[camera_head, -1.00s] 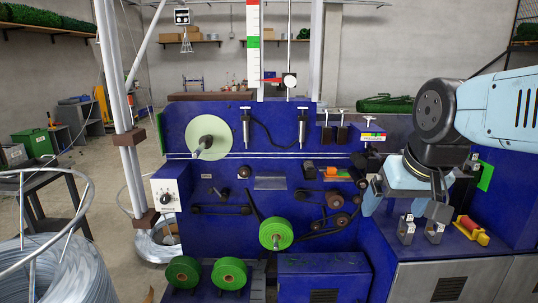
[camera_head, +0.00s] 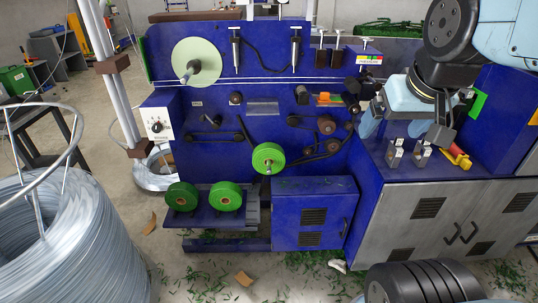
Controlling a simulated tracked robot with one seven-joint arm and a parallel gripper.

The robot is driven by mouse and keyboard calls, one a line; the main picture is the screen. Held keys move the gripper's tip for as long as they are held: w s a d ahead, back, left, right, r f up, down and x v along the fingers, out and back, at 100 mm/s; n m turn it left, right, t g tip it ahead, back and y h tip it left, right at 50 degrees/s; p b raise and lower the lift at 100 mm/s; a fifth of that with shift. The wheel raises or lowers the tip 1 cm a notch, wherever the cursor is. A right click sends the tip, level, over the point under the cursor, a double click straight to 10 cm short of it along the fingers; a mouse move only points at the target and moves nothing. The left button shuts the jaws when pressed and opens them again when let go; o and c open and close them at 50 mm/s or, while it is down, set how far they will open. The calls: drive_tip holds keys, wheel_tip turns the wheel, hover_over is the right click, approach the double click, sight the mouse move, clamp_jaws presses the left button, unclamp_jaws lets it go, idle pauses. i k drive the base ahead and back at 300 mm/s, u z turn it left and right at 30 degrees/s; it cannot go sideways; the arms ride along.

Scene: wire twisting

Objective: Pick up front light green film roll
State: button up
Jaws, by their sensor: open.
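Two green film rolls, a left one (camera_head: 182,186) and a right one (camera_head: 226,186), sit side by side on a low blue shelf (camera_head: 250,221) at the machine's front left. A third green roll (camera_head: 268,148) is on a spindle on the machine's face, above and right of them. A large pale green disc (camera_head: 205,52) is on an upper spindle. Which one the task means by "front light green" is not certain. My gripper (camera_head: 405,130) is open and empty at the right, in front of the machine, well apart from all the rolls. Its fingertips are partly hard to make out.
The blue machine (camera_head: 215,110) has pulleys and belts on its face. A blue cabinet (camera_head: 312,235) stands right of the shelf. A wire coil (camera_head: 75,250) fills the lower left. Green scraps litter the floor.

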sight(267, 150)
drive_tip(key=z, duration=1.2)
drive_tip(key=k, duration=0.7)
drive_tip(key=u, duration=1.65)
drive_tip(key=i, duration=0.95)
drive_tip(key=u, duration=0.15)
